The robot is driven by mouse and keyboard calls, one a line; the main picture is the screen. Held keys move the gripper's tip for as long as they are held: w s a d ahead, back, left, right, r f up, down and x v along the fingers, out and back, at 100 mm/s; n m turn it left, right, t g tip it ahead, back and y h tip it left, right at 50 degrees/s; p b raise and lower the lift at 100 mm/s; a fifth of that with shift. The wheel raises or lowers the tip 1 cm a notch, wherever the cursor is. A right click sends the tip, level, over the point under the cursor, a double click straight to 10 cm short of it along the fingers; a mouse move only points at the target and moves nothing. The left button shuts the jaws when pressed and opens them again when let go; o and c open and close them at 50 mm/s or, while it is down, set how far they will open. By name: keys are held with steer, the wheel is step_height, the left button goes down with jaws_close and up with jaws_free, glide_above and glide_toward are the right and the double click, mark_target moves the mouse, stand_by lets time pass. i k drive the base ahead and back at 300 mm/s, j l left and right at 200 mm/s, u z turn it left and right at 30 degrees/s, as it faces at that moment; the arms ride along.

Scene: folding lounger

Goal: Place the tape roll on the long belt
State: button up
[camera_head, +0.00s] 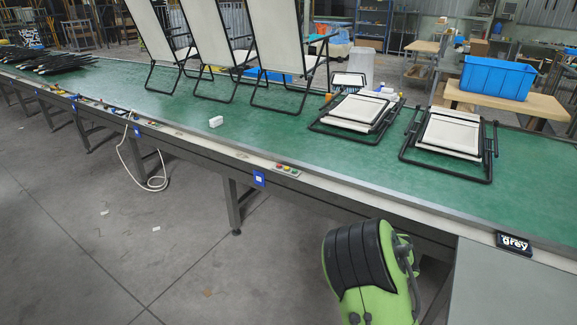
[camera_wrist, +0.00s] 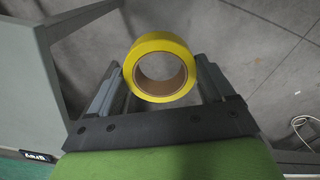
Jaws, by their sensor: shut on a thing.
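A yellow tape roll (camera_wrist: 133,63) with a brown cardboard core is between the two fingers of my gripper (camera_wrist: 160,82) in the wrist view. The gripper is shut on the roll, which is held over the grey floor. In the head view my green and black arm is at the bottom, right of centre; the fingers and the tape roll are hidden there. The long belt (camera_head: 290,133) is a green surface running from the far left to the right edge, beyond my arm. A corner of green shows at the bottom left of the wrist view.
Upright folding loungers (camera_head: 225,45) stand on the belt, and folded ones (camera_head: 447,135) lie at its right. A small white box (camera_head: 216,122) lies near the belt's front edge. A blue crate (camera_head: 497,77) sits on a table behind. The belt is clear around the box.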

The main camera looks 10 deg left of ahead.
mark_target(275, 139)
steer(key=i+j, duration=0.2)
steer(key=j, duration=0.2)
steer(key=i+j+z, duration=0.1)
steer(key=j, duration=0.25)
steer(key=i+j, duration=0.25)
steer(key=j, duration=0.15)
steer(key=i+j, duration=0.15)
steer(key=j, duration=0.2)
steer(key=i+j+z, duration=0.1)
steer(key=j, duration=0.3)
steer(key=i+j+z, duration=0.3)
steer(key=i+j, duration=1.7)
steer(key=i, duration=0.15)
steer(key=i+j, duration=0.25)
steer(key=i, duration=0.15)
